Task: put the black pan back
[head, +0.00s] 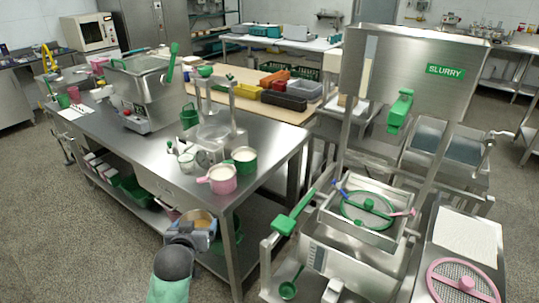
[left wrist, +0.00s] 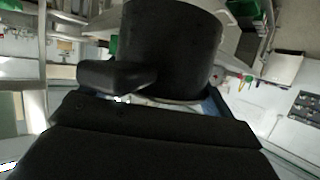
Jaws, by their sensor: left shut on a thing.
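The black pan (left wrist: 172,45) fills the upper middle of the left wrist view, a dark round-walled vessel with a short thick black handle (left wrist: 115,75). My left gripper (head: 194,226) is shut on the pan. In the head view it is in front of the steel table's near edge, lower than the tabletop. A pale tan round surface (head: 198,217) shows between its fingers, apparently the pan's inside or contents. The gripper hides most of the pan there. The exact grip on the handle is too dark to make out. My right gripper is not in view.
The steel table (head: 262,150) has a pink cup (head: 222,184) and a green cup (head: 244,165) at its near corner. Its lower shelf (head: 150,212) holds several bins. The slurry machine (head: 420,70) stands to the right, with a green-handled lever (head: 293,212) jutting toward the table. Open floor lies at left.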

